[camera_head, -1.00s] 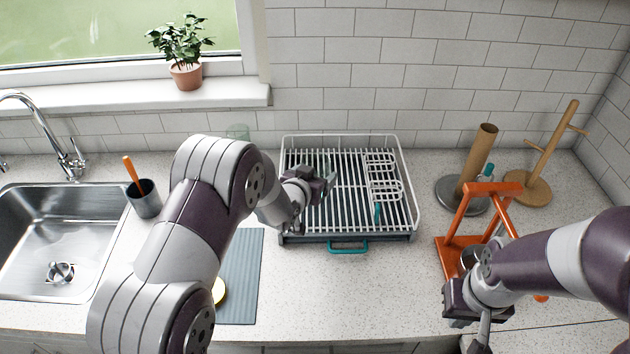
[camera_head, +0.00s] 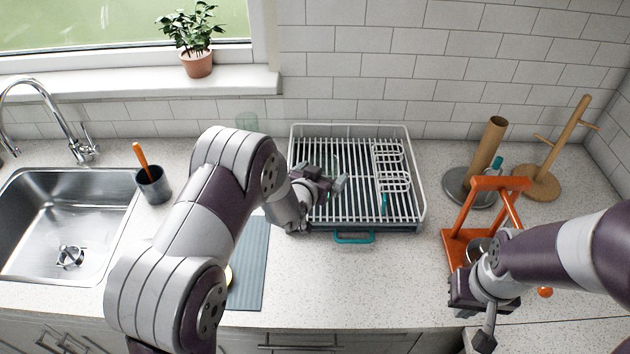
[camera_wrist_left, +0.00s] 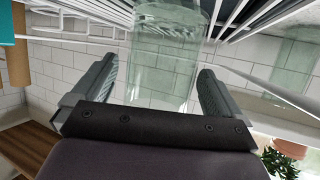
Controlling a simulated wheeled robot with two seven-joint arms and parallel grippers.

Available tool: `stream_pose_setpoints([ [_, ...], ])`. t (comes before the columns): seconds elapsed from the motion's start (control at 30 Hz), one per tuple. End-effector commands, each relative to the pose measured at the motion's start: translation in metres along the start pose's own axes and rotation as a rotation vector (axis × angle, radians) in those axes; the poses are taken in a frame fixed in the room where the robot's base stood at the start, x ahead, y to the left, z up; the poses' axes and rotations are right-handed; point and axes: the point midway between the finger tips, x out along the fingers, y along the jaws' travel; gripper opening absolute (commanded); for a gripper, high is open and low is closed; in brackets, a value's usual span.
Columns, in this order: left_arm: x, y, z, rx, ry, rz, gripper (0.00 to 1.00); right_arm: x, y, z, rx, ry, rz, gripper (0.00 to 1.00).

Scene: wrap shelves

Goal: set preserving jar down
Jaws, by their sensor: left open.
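A clear glass preserving jar (camera_wrist_left: 165,65) stands between the two spread fingers of my left gripper (camera_wrist_left: 160,88) in the left wrist view, its far end at the rack wires. In the head view the jar (camera_head: 332,163) is faint, partly hidden behind my left gripper (camera_head: 333,187), over the left part of the white wire dish rack (camera_head: 418,180). My left gripper is open, with a gap showing beside the jar. My right gripper (camera_head: 484,312) is low at the right, in front of an orange stand; its fingers are not clear.
A second clear glass (camera_head: 247,121) stands behind my left arm; a glass also shows in the left wrist view (camera_wrist_left: 292,65). The orange stand (camera_head: 500,184), a paper-roll holder (camera_head: 486,150) and a wooden peg stand (camera_head: 560,150) are at right.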

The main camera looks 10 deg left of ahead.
Motion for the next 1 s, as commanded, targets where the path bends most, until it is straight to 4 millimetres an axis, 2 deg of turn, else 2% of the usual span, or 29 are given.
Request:
stream_pose_setpoints([
  [0.33,-0.081,0.0,0.003,0.0,0.001,-0.001,1.0,0.021,0.0,0.003,0.0,-0.001,0.0,0.0],
  [0.4,-0.094,0.0,0.002,0.0,0.001,-0.001,1.0,0.022,0.0,0.003,0.0,-0.001,0.0,0.0],
  [0.57,-0.112,-0.002,0.004,-0.001,-0.042,-0.011,1.0,0.023,0.0,0.003,0.0,-0.001,0.0,0.0],
  [0.67,-0.135,-0.011,0.02,-0.016,-0.256,-0.056,1.0,0.023,0.0,0.003,0.0,-0.001,0.0,0.0],
  [0.77,-0.184,-0.015,0.049,-0.053,-0.564,-0.1,1.0,0.023,0.0,0.003,0.0,-0.001,0.0,0.0],
  [0.8,-0.208,-0.014,0.059,-0.073,-0.678,-0.109,1.0,0.023,0.0,0.003,0.0,-0.001,0.0,0.0],
  [0.9,-0.261,-0.006,0.08,-0.116,-0.91,-0.113,1.0,0.023,0.0,0.003,0.0,-0.001,0.0,0.0],
  [1.0,-0.292,0.0,0.089,-0.14,-1.032,-0.108,1.0,0.023,0.0,0.003,0.0,-0.001,0.0,0.0],
])
